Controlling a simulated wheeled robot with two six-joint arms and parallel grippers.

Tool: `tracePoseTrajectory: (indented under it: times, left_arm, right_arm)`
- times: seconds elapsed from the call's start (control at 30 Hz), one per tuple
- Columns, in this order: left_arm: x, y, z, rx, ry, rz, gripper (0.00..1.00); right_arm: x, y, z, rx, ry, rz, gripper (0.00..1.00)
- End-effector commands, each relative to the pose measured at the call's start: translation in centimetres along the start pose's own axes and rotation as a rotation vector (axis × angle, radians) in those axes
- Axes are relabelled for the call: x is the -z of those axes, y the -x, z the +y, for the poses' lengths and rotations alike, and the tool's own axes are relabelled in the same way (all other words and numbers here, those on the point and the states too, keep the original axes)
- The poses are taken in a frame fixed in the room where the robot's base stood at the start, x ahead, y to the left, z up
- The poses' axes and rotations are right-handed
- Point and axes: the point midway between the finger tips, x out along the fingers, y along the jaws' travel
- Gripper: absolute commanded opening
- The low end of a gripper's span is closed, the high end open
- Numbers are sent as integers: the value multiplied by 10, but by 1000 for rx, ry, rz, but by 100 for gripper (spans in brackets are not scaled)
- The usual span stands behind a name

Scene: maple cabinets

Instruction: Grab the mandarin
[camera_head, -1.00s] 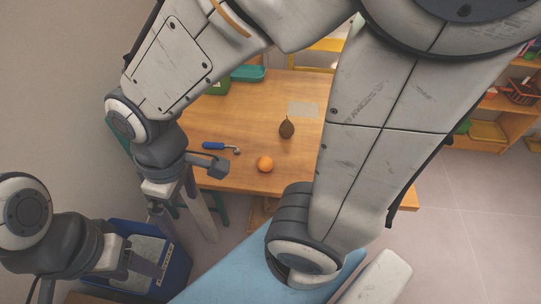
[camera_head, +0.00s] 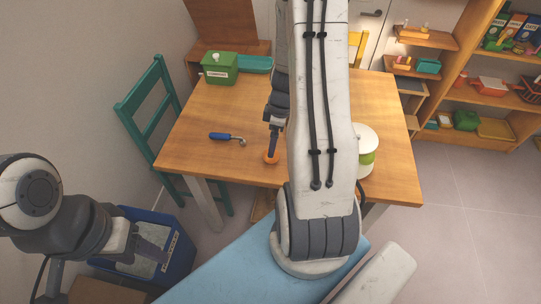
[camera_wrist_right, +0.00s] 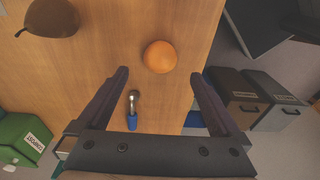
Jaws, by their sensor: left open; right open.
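The orange mandarin (camera_head: 271,160) lies on the wooden table (camera_head: 385,105) near its front edge, partly covered by my right wrist in the head view. In the right wrist view the mandarin (camera_wrist_right: 160,57) shows whole, just beyond my open right gripper (camera_wrist_right: 160,78), between the lines of its fingers. Nothing is between the fingers themselves. In the head view my right arm hides most of that gripper. My left gripper (camera_head: 152,256) is open and empty at the lower left, over a blue bin.
A blue-handled tool (camera_head: 227,137) lies left of the mandarin; a brown pear-shaped fruit (camera_wrist_right: 50,17) lies farther off. A teal chair (camera_head: 150,115) and blue bin (camera_head: 180,262) are left.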

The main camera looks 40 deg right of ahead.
Motion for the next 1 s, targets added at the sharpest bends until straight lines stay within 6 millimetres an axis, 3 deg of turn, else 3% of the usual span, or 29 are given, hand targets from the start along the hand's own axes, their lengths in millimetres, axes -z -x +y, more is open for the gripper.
tracePoseTrajectory:
  times: [0.27, 0.5, 0.8, 0.83, 1.0]
  left_arm:
    - [0, -2, 0, 0, 0, 0, 59]
    - [0, -9, -1, 0, 0, 0, 59]
    - [0, -9, -1, 0, 0, 0, 59]
    - [0, -9, -1, 0, 0, 0, 59]
    - [0, -9, -1, 0, 0, 0, 59]
  right_arm:
    - [0, -26, -1, 2, 1, -1, 100]
    - [-1, -62, 0, 1, 0, -1, 100]
    - [-1, -67, 0, -1, 1, -1, 100]
    - [-1, -67, 0, -1, 1, -1, 96]
    - [-1, -66, 0, -1, 0, -1, 31]
